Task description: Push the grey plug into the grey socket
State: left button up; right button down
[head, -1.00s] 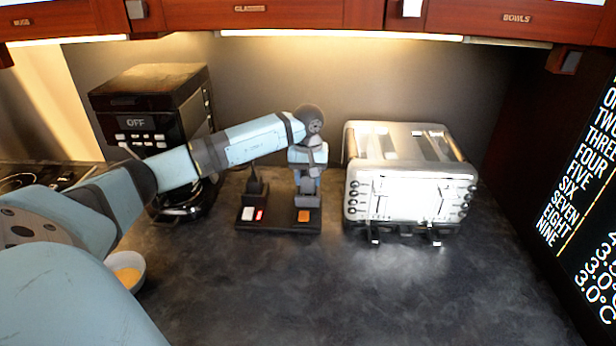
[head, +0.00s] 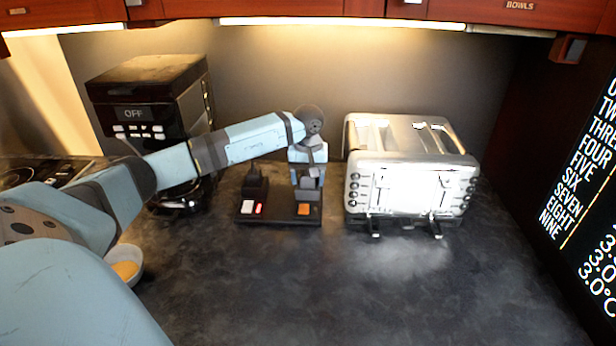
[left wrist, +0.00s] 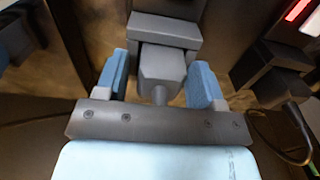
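In the left wrist view the grey plug (left wrist: 162,68) lies between the two blue fingers of my left gripper (left wrist: 160,82). Narrow gaps show beside it, so the fingers look open around it. The grey socket (left wrist: 165,30) is the block just beyond the plug, and the two look close or touching; how deep the plug sits is hidden. In the head view my left gripper (head: 308,168) points down over the right half of the black socket base (head: 278,221), behind the orange switch (head: 303,209). My right gripper is not in view.
A black plug (head: 255,183) with a cable stands left of my gripper, behind a white switch and a red-lit one. A bowl (head: 135,262) is near my arm. The front counter is clear.

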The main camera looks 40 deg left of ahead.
pick_arm(q)
jog(key=shift+o, duration=0.5)
jog(key=shift+r, duration=3.8)
